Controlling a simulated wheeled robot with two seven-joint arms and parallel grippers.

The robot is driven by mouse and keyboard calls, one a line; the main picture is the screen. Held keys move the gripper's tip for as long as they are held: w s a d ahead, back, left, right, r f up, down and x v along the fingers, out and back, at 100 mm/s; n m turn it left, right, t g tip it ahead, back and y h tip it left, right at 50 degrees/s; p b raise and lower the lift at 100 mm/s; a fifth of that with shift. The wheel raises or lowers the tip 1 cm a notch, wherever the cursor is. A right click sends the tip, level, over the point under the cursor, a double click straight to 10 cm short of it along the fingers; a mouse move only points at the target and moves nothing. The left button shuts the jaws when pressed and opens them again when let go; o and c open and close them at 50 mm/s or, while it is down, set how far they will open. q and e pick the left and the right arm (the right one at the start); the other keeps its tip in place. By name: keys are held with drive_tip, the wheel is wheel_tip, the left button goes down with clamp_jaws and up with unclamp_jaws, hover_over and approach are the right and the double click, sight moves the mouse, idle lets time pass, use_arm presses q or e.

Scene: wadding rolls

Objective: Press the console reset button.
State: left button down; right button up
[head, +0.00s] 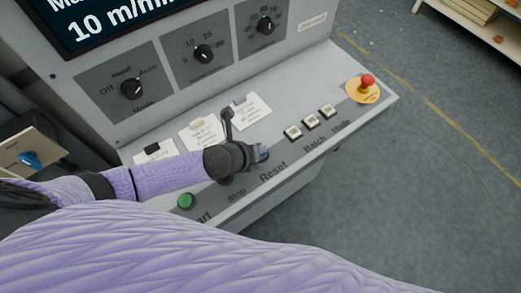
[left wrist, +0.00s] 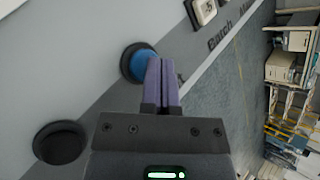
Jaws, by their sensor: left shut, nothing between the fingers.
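The reset button is blue with a dark ring (left wrist: 140,63) in the left wrist view. In the head view a bit of the blue button (head: 264,155) shows at my gripper's tip, above the printed word Reset. My left gripper (head: 258,154) is shut and empty; its fingertips (left wrist: 161,62) overlap the right part of the button in the left wrist view. I cannot tell whether they touch it. The console (head: 330,85) has a sloped grey panel. My right gripper is not in view.
A green button (head: 186,201) sits lower left on the panel. Several white square buttons (head: 311,122) and a red mushroom button (head: 367,82) on a yellow disc lie to the right. A shelf (head: 480,22) stands at the top right. Floor is clear beside the console.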

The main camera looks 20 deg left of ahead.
use_arm(q)
drive_tip(key=shift+f, duration=0.2)
drive_tip(key=shift+f, duration=0.2)
idle(0.4)
drive_tip(key=shift+r+p, duration=0.7)
drive_tip(key=shift+r, duration=0.15)
wheel_tip(320, 180, up, 5)
drive_tip(key=p, duration=0.5)
drive_tip(key=shift+r, duration=0.1)
